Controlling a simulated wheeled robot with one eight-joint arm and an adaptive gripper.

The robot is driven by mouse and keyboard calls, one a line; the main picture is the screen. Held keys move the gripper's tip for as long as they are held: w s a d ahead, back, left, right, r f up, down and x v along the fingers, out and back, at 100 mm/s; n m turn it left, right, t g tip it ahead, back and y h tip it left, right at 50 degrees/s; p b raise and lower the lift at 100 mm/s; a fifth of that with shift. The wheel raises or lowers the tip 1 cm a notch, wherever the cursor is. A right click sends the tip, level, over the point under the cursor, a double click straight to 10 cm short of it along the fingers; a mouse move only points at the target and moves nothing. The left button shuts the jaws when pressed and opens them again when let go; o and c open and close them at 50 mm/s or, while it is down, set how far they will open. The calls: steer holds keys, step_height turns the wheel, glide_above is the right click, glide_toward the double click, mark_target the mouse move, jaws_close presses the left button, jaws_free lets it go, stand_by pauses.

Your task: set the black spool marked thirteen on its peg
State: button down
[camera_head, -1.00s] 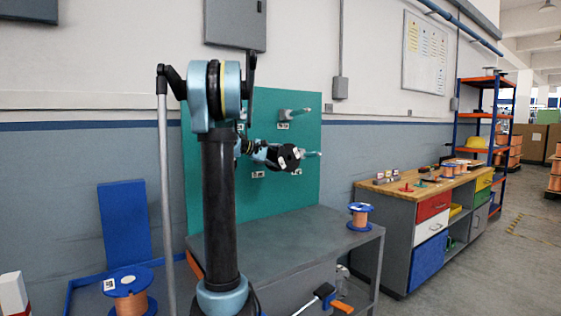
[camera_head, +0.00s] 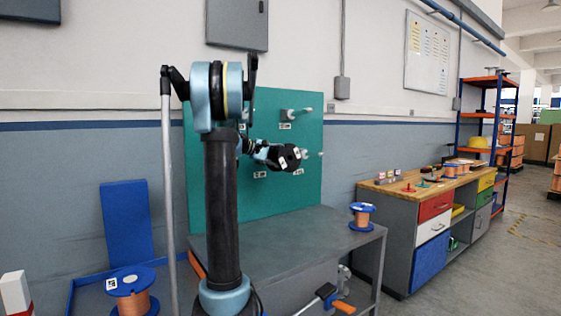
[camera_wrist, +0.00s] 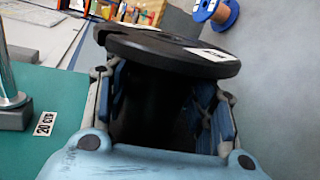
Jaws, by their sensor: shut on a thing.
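The black spool (camera_head: 286,158) is held in front of the teal peg board (camera_head: 225,190). In the wrist view its flange (camera_wrist: 150,48) lies tilted across the ends of my fingers, with a white label (camera_wrist: 208,54) on it. My gripper (camera_head: 270,153) is shut on the spool; its fingers (camera_wrist: 165,95) stand on both sides of the spool's dark body. A pale peg (camera_head: 314,154) shows just right of the spool, partly hidden behind it. Another peg (camera_head: 298,112) sticks out above. I cannot make out the spool's number or whether it touches a peg.
A grey bench (camera_head: 320,236) stands below the board, with a blue-and-copper spool (camera_head: 361,214) near its right end. Another blue spool (camera_head: 132,292) stands at lower left. In the wrist view a metal peg (camera_wrist: 8,88) with a label (camera_wrist: 45,123) is close on the left.

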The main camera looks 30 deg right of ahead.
mark_target(273, 157)
steer(key=shift+w+f, duration=0.1)
steer(key=shift+w, duration=0.45)
steer(key=shift+w+a+f, duration=0.1)
steer(key=shift+w, duration=0.6)
steer(key=shift+w, duration=0.15)
steer(key=shift+w+a, duration=0.15)
steer(key=shift+w, duration=0.75)
stand_by(0.5)
steer(key=shift+s+a+f, duration=0.1)
steer(key=shift+s+f, duration=0.1)
steer(key=shift+f, duration=0.05)
steer(key=shift+s+f, duration=0.15)
steer(key=shift+s, duration=0.3)
stand_by(0.8)
steer(key=shift+w+r, duration=0.4)
steer(key=shift+w, duration=0.05)
steer(key=shift+w, duration=0.25)
steer(key=shift+s+f, duration=0.15)
steer(key=shift+f, duration=0.15)
stand_by(0.4)
